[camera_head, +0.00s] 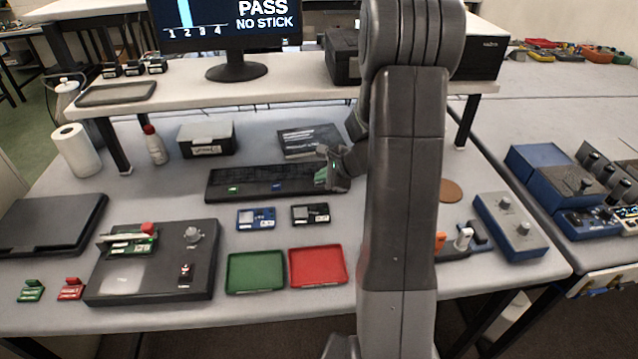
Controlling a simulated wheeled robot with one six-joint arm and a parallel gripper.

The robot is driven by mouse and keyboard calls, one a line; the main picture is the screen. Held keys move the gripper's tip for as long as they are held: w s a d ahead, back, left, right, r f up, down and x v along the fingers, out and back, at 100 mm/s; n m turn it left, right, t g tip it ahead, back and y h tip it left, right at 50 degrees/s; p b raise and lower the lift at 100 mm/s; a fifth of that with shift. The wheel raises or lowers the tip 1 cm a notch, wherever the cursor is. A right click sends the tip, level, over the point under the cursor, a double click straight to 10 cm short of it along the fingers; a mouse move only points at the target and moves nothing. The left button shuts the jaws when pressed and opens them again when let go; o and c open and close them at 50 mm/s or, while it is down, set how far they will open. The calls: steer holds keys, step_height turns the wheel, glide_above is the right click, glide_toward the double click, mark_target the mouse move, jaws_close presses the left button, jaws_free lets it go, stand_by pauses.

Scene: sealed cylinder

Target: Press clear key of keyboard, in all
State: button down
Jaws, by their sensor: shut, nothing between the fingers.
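A dark keyboard (256,178) lies on the bench below the raised shelf. It shows a lit green key (233,188) on its left part and a blue key (277,187) near its middle; I cannot read which key is the clear key. My gripper (322,180) is shut and empty, at the right end of the keyboard. I cannot tell whether it touches the keyboard or hovers over it. My gripper and arm hide the keyboard's right end.
A monitor (228,25) on the shelf reads PASS, NO STICK. In front of the keyboard are two small devices (256,218), a green tray (255,272) and a red tray (318,267). A dark test fixture (150,280) stands at left. A black box (206,138) stands behind.

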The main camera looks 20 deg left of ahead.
mark_target(323, 184)
steer(key=shift+f, duration=0.2)
steer(key=shift+r, duration=0.1)
stand_by(0.4)
steer(key=shift+r+p, duration=0.4)
steer(key=shift+r, duration=0.3)
steer(key=shift+r, duration=0.1)
steer(key=shift+r+p, duration=1.95)
steer(key=shift+r, duration=0.45)
